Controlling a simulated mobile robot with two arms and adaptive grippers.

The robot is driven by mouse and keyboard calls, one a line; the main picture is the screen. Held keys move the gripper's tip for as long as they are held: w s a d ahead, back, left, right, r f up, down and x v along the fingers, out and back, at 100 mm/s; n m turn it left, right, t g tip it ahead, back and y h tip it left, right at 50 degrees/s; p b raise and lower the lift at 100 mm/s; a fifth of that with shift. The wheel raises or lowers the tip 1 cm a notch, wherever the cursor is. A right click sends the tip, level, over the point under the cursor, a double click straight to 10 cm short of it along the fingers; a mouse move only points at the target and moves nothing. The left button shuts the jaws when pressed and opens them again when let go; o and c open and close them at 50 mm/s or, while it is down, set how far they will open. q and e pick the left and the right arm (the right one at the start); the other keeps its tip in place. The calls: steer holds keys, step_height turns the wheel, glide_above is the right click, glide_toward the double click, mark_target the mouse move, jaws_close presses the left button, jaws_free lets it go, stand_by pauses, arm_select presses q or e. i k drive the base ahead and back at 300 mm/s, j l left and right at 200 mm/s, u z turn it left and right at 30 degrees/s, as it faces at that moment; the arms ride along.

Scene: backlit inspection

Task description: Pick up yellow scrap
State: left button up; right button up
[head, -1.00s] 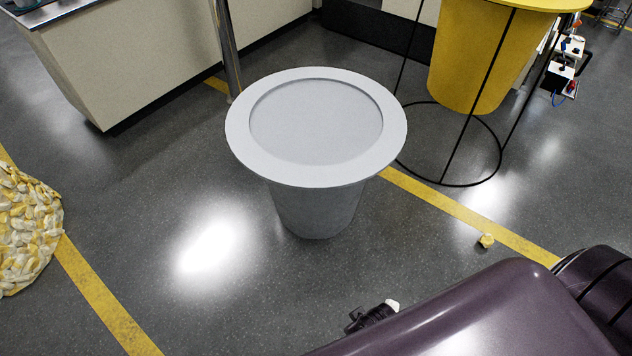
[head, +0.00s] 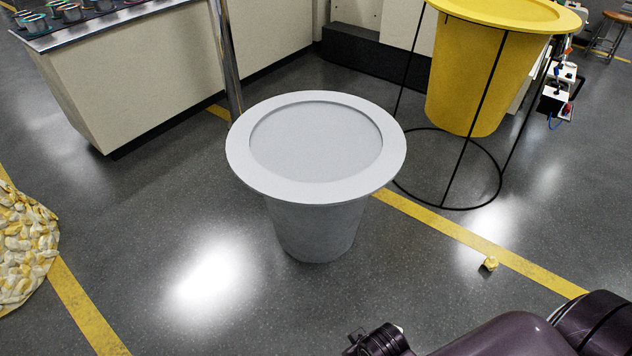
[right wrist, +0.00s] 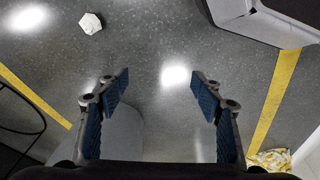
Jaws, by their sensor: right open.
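A small yellow scrap (head: 490,264) lies on the dark floor in the head view, right of the grey bin and just on the near side of a yellow floor line. I cannot make it out in the right wrist view. My right gripper (right wrist: 160,88) is open over the floor, with nothing between its blue-padded fingers. In the head view only a dark part of it shows at the bottom edge, left of and nearer than the scrap. A small whitish piece (right wrist: 90,23) lies on the floor beyond the fingers in the right wrist view. My left gripper is out of view.
A grey bin (head: 240,170) stands mid-floor. A yellow bin (head: 465,85) sits in a black wire stand (head: 447,208) at the back right. A counter (head: 150,75) stands behind. Floor around the scrap is clear.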

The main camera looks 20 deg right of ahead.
mark_target(491, 262)
steer(key=z, duration=2.2)
